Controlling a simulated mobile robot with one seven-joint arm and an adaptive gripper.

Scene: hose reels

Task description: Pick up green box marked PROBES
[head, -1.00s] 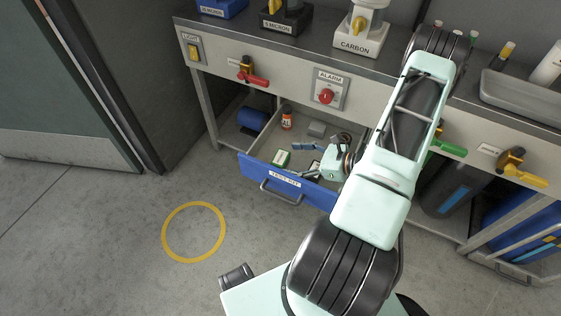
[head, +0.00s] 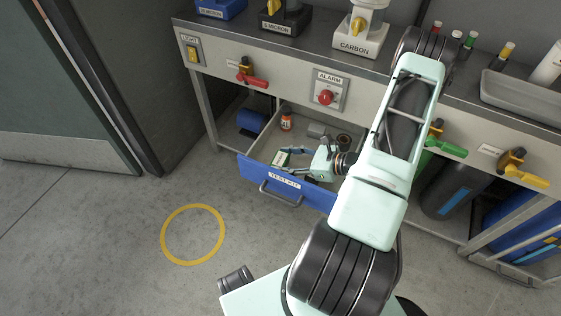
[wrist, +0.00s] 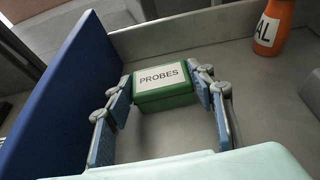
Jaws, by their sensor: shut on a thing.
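The green box marked PROBES (wrist: 162,84) lies in the open drawer, with its white label facing up in the wrist view. In the head view the box (head: 281,160) is partly covered by my gripper. My gripper (wrist: 163,94) is shut on the box, one finger on its left side and one on its right. My gripper also shows in the head view (head: 289,158), reaching into the drawer from the right. The box appears to be down at the drawer floor; I cannot tell whether it touches it.
The blue drawer front (head: 308,193), labelled TEST KIT, stands close beside the box. An orange bottle (head: 286,123) and a grey block (head: 316,130) are also in the drawer. The bench above carries the red ALARM button (head: 326,97) and several coloured valves.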

